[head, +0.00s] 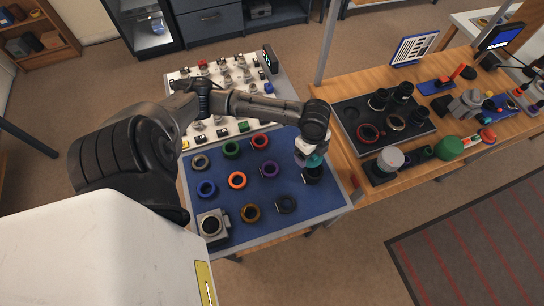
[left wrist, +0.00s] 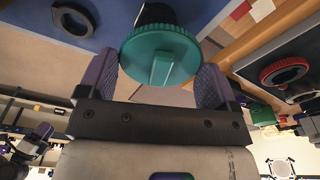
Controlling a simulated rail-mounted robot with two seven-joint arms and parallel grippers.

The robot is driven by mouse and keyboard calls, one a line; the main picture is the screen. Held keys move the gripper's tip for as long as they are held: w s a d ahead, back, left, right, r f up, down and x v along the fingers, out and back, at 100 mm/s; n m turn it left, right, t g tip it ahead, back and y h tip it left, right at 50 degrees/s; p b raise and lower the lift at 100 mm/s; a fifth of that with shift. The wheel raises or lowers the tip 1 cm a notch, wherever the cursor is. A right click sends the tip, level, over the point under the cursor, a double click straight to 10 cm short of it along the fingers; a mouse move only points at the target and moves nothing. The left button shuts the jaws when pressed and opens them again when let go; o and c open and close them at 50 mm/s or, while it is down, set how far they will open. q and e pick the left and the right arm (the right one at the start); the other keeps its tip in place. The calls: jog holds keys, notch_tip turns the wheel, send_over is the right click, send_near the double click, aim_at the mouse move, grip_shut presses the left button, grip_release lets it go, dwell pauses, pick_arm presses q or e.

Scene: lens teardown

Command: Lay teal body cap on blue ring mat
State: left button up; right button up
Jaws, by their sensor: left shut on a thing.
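The teal body cap (head: 315,160) is a ribbed disc with a raised middle grip. My left gripper (head: 311,153) is shut on it at the right side of the blue ring mat (head: 232,202). In the left wrist view the teal cap (left wrist: 160,56) sits between the purple fingers of my left gripper (left wrist: 158,75), held by its grip side. A black cylinder (head: 312,175) is just beyond the cap, also seen in the left wrist view (left wrist: 155,14). I cannot tell whether the cap touches it. My right gripper is not in view.
Several coloured rings lie on the mat, including an orange one (head: 237,180) and a dark one (head: 286,204). A grey square device (head: 212,225) stands at the near left corner. A dark tray (head: 372,142) with lens parts is on the wooden bench to the right.

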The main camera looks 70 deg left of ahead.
pick_arm(q)
jog(key=shift+w+a, duration=0.1)
jog(key=shift+w, duration=0.15)
jog(key=shift+w+a+f, duration=0.1)
jog(key=shift+a+f, duration=0.05)
jog(key=shift+a, duration=0.05)
jog(key=shift+n, duration=0.3)
jog(key=a+f, duration=0.2)
jog(key=a, duration=0.1)
jog(key=a+f+b, duration=0.1)
jog(key=a+f, duration=0.1)
jog(key=a, duration=0.2)
jog(key=a+f+b, duration=0.1)
jog(key=a+f, duration=0.1)
jog(key=a, duration=0.2)
jog(key=shift+f, duration=0.4)
jog(key=shift+f+b, duration=0.5)
jog(key=shift+f, duration=1.45)
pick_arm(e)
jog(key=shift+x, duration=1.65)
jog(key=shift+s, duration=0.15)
pick_arm(q)
jog(key=o, duration=0.5)
jog(key=shift+f, duration=0.15)
jog(key=shift+c, duration=0.2)
jog(key=shift+o, duration=1.3)
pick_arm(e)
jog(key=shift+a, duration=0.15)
